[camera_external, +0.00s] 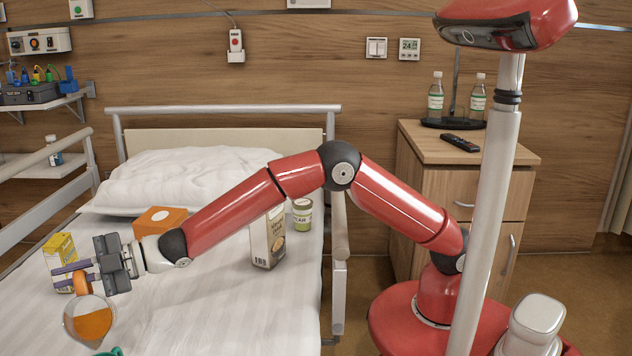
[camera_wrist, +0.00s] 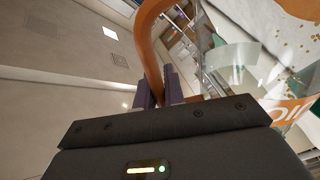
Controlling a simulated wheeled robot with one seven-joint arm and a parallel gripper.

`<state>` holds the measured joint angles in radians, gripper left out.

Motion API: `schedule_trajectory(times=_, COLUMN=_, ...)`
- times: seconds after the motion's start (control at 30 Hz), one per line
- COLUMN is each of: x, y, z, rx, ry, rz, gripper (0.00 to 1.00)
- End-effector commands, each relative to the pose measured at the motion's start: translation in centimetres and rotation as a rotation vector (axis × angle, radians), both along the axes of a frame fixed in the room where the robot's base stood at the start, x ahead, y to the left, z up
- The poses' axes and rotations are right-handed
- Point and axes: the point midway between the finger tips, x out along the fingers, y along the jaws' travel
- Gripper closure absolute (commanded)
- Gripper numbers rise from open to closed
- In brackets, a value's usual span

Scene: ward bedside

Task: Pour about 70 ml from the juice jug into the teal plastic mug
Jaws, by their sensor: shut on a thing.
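The juice jug (camera_external: 91,322) is clear, with orange juice in it and an orange handle (camera_external: 81,284). My gripper (camera_external: 72,275) is shut on this handle at the left of the external view, and the jug hangs over the bed, apparently tilted. In the wrist view the handle (camera_wrist: 152,50) rises between the fingers, and the clear jug wall (camera_wrist: 235,62) shows at the right. The teal mug (camera_external: 110,352) shows only as a sliver at the bottom edge of the external view, just below and right of the jug. Its inside is hidden, and no stream of juice is visible.
A yellow box (camera_external: 60,256) stands behind my gripper. An orange box (camera_external: 160,219), a tall carton (camera_external: 267,240) and a jar (camera_external: 302,214) stand on the bed (camera_external: 235,305) near my arm. Bed rails run along both sides. A bedside cabinet (camera_external: 450,185) stands right.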

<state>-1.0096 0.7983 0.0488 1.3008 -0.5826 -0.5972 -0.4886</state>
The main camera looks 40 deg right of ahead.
Motion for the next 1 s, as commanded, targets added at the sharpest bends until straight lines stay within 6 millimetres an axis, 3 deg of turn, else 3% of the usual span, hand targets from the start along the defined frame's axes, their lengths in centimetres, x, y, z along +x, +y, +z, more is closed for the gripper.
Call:
schedule_trajectory(times=0.47, x=0.9, y=-0.2, z=-0.8, rx=0.019, ry=0.087, rz=-0.001, gripper=1.0)
schedule_trajectory(times=0.8, x=5.0, y=-1.1, z=-1.8, rx=0.097, ry=0.445, rz=-0.003, gripper=1.0)
schedule_trajectory(times=1.0, x=7.3, y=-1.5, z=-3.7, rx=0.14, ry=0.642, rz=-0.003, gripper=1.0)
